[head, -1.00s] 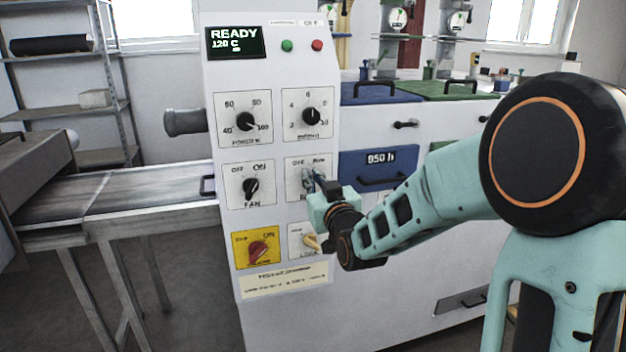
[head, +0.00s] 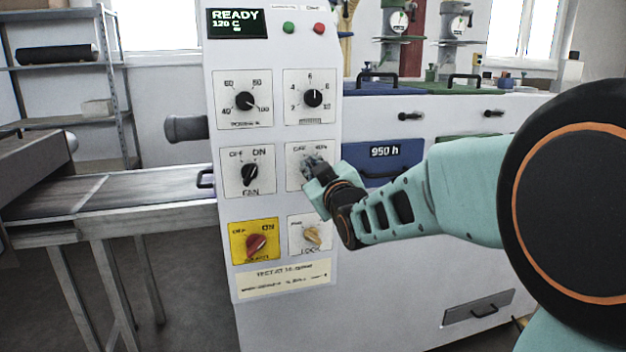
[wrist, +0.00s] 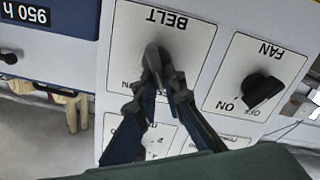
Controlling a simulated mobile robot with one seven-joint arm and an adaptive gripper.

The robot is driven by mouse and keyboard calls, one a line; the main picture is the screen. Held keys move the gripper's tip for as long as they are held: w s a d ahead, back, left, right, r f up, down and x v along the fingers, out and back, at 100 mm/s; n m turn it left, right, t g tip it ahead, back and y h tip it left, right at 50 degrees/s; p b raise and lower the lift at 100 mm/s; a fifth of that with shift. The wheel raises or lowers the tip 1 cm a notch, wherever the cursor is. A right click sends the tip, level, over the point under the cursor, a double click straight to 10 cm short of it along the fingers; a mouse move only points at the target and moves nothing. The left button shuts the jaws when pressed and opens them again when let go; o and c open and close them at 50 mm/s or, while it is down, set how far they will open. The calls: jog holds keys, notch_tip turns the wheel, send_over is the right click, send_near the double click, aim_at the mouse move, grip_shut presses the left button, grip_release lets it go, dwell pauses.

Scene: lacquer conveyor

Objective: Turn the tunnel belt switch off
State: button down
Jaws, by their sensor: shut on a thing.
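The belt switch plate (head: 293,184) is on the white control panel, right of the fan switch, with OFF at upper left and a partly hidden label at upper right. In the wrist view the plate marked BELT (wrist: 193,38) appears upside down. My gripper (head: 312,164) is at this plate, and its fingers are closed around the belt knob (wrist: 151,57). In the wrist view the gripper's fingertips (wrist: 159,64) meet at the knob. The fingers hide most of the knob, so I cannot tell which way it points.
The fan knob (head: 250,174) is left of the belt switch. The red knob on yellow (head: 256,245) and the lock knob (head: 312,235) are below, with two dials above. A blue drawer (head: 370,165) is behind my arm. A conveyor (head: 130,188) extends left.

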dwell(0.3)
jog(key=c, duration=2)
grip_release()
jog(key=shift+r, duration=0.1)
notch_tip(320, 180, up, 10)
jog(key=shift+f, duration=0.1)
